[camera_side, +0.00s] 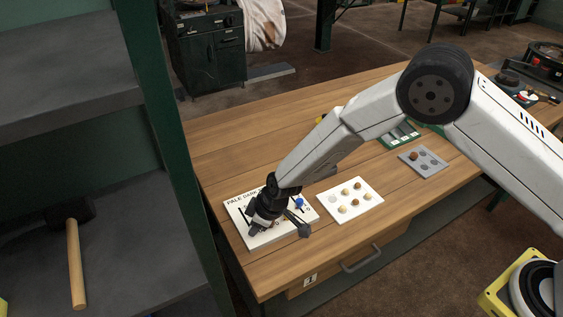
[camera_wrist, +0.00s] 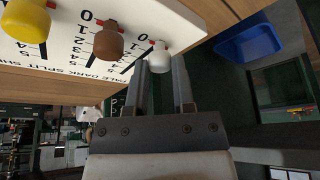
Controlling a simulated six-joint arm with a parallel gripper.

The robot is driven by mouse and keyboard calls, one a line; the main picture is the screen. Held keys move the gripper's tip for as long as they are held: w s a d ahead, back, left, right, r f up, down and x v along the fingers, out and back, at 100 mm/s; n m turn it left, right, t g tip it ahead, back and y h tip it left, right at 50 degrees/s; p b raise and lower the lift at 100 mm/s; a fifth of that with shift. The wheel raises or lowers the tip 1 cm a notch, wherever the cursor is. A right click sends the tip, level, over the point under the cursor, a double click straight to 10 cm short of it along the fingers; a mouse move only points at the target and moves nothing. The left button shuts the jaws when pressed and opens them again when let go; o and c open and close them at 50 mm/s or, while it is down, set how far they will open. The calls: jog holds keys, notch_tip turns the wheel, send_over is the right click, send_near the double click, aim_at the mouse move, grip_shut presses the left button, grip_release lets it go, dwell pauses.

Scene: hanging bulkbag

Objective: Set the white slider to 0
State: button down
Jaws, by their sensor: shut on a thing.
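The white slider (camera_wrist: 160,57) has a rounded white knob and a small red marker beside a printed scale on the white board (camera_wrist: 185,20). The marker lies near the 0 end, close to the 0 and 1; I cannot tell its exact reading. My gripper (camera_wrist: 160,72) is shut on the knob, one finger on each side. In the side view, my gripper (camera_side: 256,228) is low over the board (camera_side: 240,207), which lies on the wooden bench; the white slider is hidden there.
A brown slider (camera_wrist: 108,42) and a yellow slider (camera_wrist: 28,24) stand beside the white one. A blue knob (camera_side: 299,203) shows at the board's right. A white tray with several round pieces (camera_side: 337,213) lies close by. A green post (camera_side: 160,130) stands left of the bench.

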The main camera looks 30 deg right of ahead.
jog(key=shift+c, duration=2.3)
grip_release()
jog(key=shift+s, duration=0.2)
jog(key=shift+r, duration=0.1)
jog(key=v, duration=0.7)
jog(key=shift+r, duration=0.3)
jog(key=shift+d, duration=0.1)
jog(key=s+d+r+m+h, duration=0.1)
jog(key=s+d+r+m, duration=0.2)
jog(key=d, duration=0.4)
jog(key=s+d+r+m+h, duration=0.15)
jog(key=d+r, duration=0.25)
jog(key=d, duration=0.4)
jog(key=s+d+r+m, duration=0.3)
jog(key=s+d+m, duration=0.1)
jog(key=s+d, duration=0.7)
jog(key=shift+s+g+h, duration=0.35)
jog(key=shift+s+g, duration=0.05)
jog(key=shift+s, duration=0.5)
